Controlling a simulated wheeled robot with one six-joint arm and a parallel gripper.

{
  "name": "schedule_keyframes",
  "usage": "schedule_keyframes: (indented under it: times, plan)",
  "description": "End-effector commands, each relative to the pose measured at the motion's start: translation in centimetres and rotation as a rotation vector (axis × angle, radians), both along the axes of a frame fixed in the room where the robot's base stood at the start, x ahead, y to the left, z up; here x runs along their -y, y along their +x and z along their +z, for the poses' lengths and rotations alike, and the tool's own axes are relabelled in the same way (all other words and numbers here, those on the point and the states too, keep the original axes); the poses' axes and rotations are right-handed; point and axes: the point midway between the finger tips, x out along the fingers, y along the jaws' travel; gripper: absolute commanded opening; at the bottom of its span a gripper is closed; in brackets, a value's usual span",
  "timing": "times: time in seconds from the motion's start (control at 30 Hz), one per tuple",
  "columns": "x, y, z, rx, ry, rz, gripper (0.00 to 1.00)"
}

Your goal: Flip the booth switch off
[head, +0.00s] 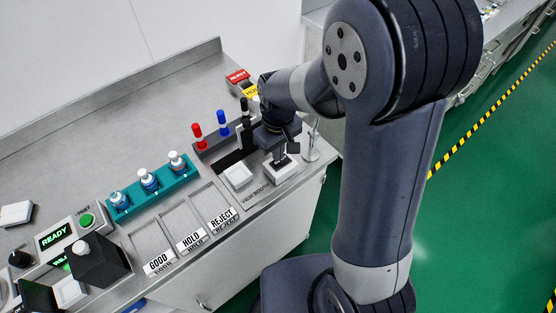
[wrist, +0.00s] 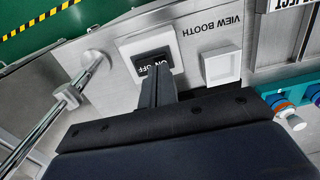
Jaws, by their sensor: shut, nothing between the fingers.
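The booth switch (wrist: 152,58) is a dark rocker in a white housing, marked ON and OFF, beside the VIEW BOOTH label (wrist: 208,28). In the head view the white switch housing (head: 284,174) sits near the counter's right end, partly hidden by my gripper. My gripper (wrist: 157,72) is shut and empty. Its fingertips are right at the switch in the wrist view and cover part of the OFF lettering. I cannot tell whether they touch it, or which side of the rocker is down.
A white square pad (head: 238,176) lies left of the switch. A metal post (head: 311,145) stands close on its right; it also shows in the wrist view (wrist: 70,95). Red (head: 197,131) and blue markers, a teal vial rack (head: 153,199) and GOOD, HOLD and REJECT trays are further left.

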Motion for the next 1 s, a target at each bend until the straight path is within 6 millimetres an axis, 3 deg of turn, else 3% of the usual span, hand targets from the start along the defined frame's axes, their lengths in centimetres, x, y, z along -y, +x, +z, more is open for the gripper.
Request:
schedule_keyframes:
  times: [0.03, 0.2, 1.0]
  plan:
    - [0.0, 0.0, -0.9, -0.001, -0.001, 0.001, 0.00]
    - [0.0, -0.1, -1.7, -0.001, -0.001, 0.002, 0.00]
    - [-0.1, -0.2, -2.2, -0.002, -0.001, 0.002, 0.00]
